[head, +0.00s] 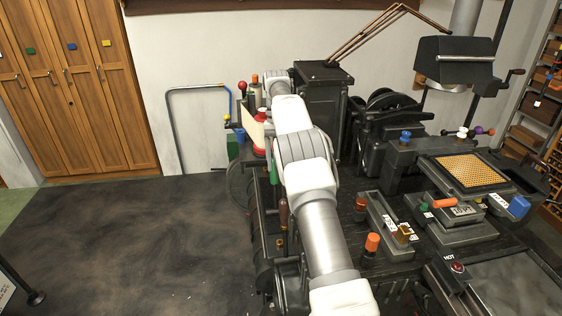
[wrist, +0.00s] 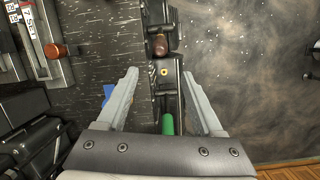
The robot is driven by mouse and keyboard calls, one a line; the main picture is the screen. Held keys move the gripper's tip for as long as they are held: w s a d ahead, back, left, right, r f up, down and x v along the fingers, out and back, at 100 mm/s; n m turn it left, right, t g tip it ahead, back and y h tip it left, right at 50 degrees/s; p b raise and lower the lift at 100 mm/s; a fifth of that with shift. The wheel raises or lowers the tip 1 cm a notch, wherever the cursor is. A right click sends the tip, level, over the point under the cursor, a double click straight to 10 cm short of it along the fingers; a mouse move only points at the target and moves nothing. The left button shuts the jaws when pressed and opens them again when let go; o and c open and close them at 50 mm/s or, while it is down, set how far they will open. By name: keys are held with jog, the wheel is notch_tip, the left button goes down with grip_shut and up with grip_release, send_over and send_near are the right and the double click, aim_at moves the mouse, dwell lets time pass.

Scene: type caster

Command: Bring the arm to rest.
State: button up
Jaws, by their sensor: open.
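My white arm reaches from the bottom of the head view up and away over the left edge of the dark machine bench (head: 340,225). My gripper (wrist: 160,78) shows in the wrist view, with its two grey fingers spread apart and nothing between them. Below the fingers are a narrow dark rack (wrist: 163,85) along the bench edge, a brown rounded handle (wrist: 160,45) and a green handle (wrist: 167,124). In the head view the far end of the arm is beside several bottles, and I cannot make out the fingers there.
A red-and-white bottle (head: 257,135) stands close left of the arm. An orange-topped knob (head: 372,243) and a mould block (head: 455,215) are to its right. A black box-shaped column (head: 322,105) stands behind. The dark floor (head: 130,235) at left is clear.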

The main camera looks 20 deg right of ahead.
dwell(0.3)
jog(key=s+a+r+n+t, duration=0.1)
jog(key=s+a+r+t, duration=0.15)
jog(key=s+r, duration=0.65)
jog(key=s+a+r+n+t, duration=0.15)
jog(key=s+a+r, duration=0.25)
jog(key=s+r, duration=0.45)
jog(key=s+a+f+n+t, duration=0.1)
jog(key=s+a+f+t, duration=0.1)
jog(key=s, duration=0.8)
jog(key=s+a+f+n+t, duration=0.1)
jog(key=s+a, duration=0.3)
jog(key=s, duration=0.7)
jog(key=shift+f+t, duration=0.7)
